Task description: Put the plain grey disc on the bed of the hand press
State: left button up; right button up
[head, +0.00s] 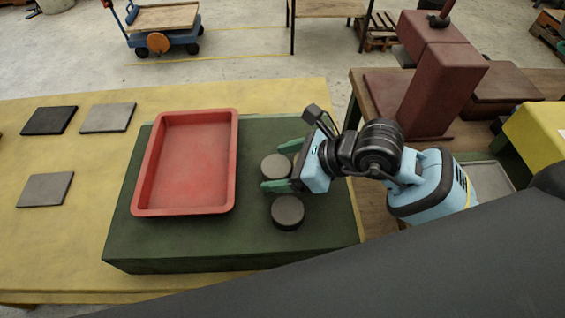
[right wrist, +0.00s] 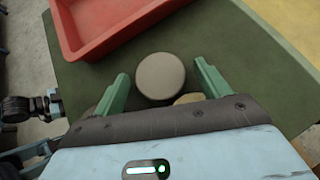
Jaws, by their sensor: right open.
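A plain grey disc (head: 276,167) lies on the dark green block (head: 190,245). My right gripper (head: 278,166) is open, with its green fingers on either side of this disc. In the right wrist view the disc (right wrist: 160,76) shows between and just ahead of the fingertips (right wrist: 160,82). A darker grey disc (head: 288,212) lies close by, nearer to me. A tan rounded edge (right wrist: 188,99) shows beside the grey disc, mostly hidden by my gripper. The dark red hand press (head: 440,90) stands on a wooden bench at the right. My left gripper is out of view.
A red tray (head: 185,205) lies left of the discs on the same block. Flat dark and grey tiles (head: 107,117) lie on the yellow table (head: 60,240). A yellow box (head: 537,135) and a pale grey tray (head: 490,183) are at the right, beyond my arm.

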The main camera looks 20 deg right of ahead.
jog(key=shift+r, duration=0.25)
jog(key=v, duration=1)
jog(key=shift+s+d+r, duration=0.15)
jog(key=shift+s+d, duration=0.05)
jog(key=shift+d, duration=0.15)
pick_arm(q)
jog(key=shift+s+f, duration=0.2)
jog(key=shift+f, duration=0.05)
pick_arm(e)
jog(key=shift+o, duration=0.5)
jog(key=shift+s+d+r, duration=0.25)
jog(key=shift+d+r, duration=0.05)
jog(key=shift+r, duration=0.1)
